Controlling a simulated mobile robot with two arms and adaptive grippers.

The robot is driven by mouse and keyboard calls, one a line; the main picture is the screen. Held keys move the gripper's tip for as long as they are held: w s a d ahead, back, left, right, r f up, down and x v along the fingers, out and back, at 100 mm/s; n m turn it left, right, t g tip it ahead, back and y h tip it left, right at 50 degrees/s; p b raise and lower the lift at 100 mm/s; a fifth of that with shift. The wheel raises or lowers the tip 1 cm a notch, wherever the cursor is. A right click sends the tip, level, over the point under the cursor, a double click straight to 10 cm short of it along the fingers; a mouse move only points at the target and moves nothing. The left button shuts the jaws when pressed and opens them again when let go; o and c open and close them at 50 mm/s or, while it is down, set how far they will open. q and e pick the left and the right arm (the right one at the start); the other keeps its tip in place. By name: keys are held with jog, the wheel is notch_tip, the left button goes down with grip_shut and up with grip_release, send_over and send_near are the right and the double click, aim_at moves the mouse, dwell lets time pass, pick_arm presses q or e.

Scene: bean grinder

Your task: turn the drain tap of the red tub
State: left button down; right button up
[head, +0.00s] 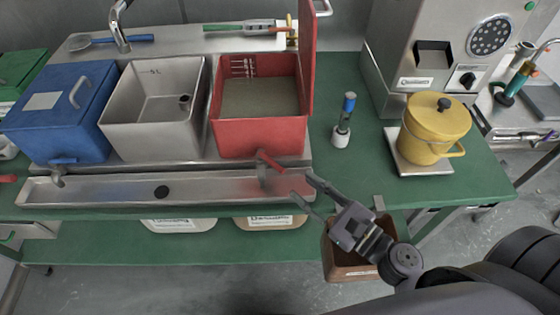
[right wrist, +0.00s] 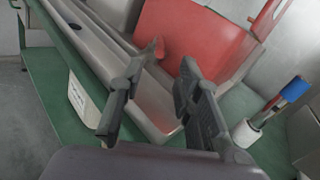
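The red tub (head: 258,137) stands at the right end of the row of tubs, with its red lid raised on the right side and grey-brown contents inside. Its drain tap (head: 270,162) is low on the front, with a red lever and a metal spout over the trough. My right gripper (head: 303,186) is open and empty, just right of and in front of the tap. In the right wrist view, the tap (right wrist: 157,49) shows beyond and between the parted fingers (right wrist: 161,70), with no contact visible. My left gripper is not in view.
A long metal trough (head: 110,192) runs below the tubs. A grey tub (head: 140,122) and a closed blue tub (head: 62,115) stand to the left. A brown bin (head: 345,265) is below.

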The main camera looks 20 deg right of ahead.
aim_at(281, 168)
jog(key=p+x, duration=0.2)
jog(key=x, duration=0.5)
jog(key=shift+w+r, duration=0.1)
jog(key=shift+w, duration=0.15)
jog(key=shift+w+a+p, duration=0.25)
jog(key=shift+w+p, duration=0.05)
jog(key=shift+w, duration=0.05)
grip_shut()
